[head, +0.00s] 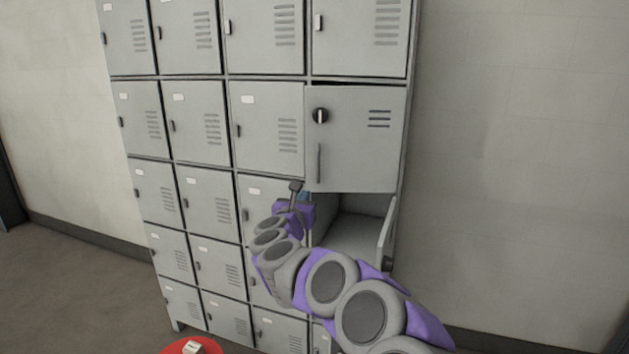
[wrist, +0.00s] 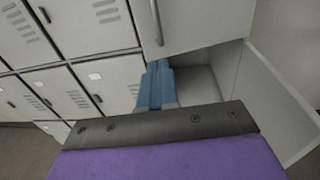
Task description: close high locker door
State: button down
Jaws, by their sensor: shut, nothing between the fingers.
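The high locker door (head: 355,140) is in the right column, second row from the top in the head view. It has a black knob, a vertical bar handle (head: 319,163) and three vent slots. It stands slightly proud of its neighbours, with a dark gap along its top edge, so it looks ajar. Its lower part and handle also show at the top of the wrist view (wrist: 185,22). My gripper (wrist: 158,68) has its blue fingers together and empty, just below the door's lower left corner. In the head view my gripper (head: 303,197) is partly hidden by my arm.
Below that door is an open, empty-looking compartment (head: 355,235). Its own door (head: 387,235) stands swung out on the right, also in the wrist view (wrist: 275,100). Other locker doors are shut. A red round surface (head: 190,345) is at the bottom. Bare wall stands right.

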send_near(317, 176)
jog(key=shift+p+x, duration=1.3)
jog(key=shift+x, duration=2.15)
jog(key=shift+w, duration=0.1)
